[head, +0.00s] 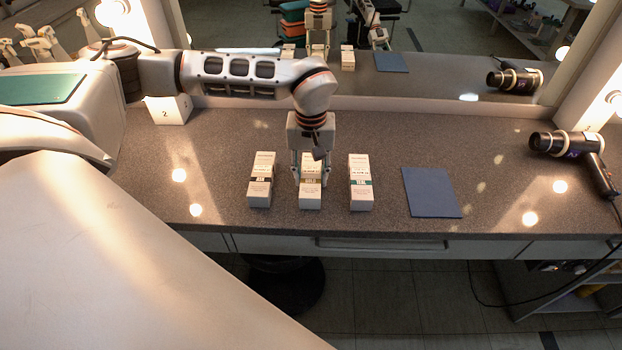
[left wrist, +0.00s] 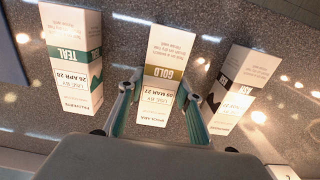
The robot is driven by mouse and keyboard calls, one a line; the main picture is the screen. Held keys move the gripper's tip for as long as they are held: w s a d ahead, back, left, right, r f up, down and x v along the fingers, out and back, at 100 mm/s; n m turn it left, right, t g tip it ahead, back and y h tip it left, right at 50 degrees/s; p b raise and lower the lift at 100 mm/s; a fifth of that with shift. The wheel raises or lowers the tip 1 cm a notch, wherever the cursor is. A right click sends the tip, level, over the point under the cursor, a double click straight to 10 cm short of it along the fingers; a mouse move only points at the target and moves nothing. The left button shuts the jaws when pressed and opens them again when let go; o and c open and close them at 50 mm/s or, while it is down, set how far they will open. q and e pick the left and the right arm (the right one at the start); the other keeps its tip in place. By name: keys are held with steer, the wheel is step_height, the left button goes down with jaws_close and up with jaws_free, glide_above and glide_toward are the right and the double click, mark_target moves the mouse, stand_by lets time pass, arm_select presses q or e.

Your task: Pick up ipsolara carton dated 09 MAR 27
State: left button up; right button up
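The white ipsolara carton (head: 311,197) with a gold band is the middle one of three cartons in a row on the counter. In the left wrist view its label (left wrist: 165,85) shows upside down, with "GOLD" and a use-by date that looks like 09 MAR 27. My left gripper (head: 311,180) points down over this carton. In the left wrist view its two fingers (left wrist: 163,104) are spread, one along each side of the carton, with narrow gaps. The gripper hides part of the carton in the head view. My right gripper is not directly in view.
A black-banded carton (head: 261,181) stands to the left and a teal-banded carton (head: 361,183) to the right, both close by. A blue mat (head: 431,192) lies farther right, with bare counter around it. A hair dryer (head: 570,147) lies at the right end. A mirror (head: 440,85) stands behind.

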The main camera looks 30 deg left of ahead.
arm_select(q)
steer(key=shift+c, duration=1.2)
steer(key=shift+r, duration=0.1)
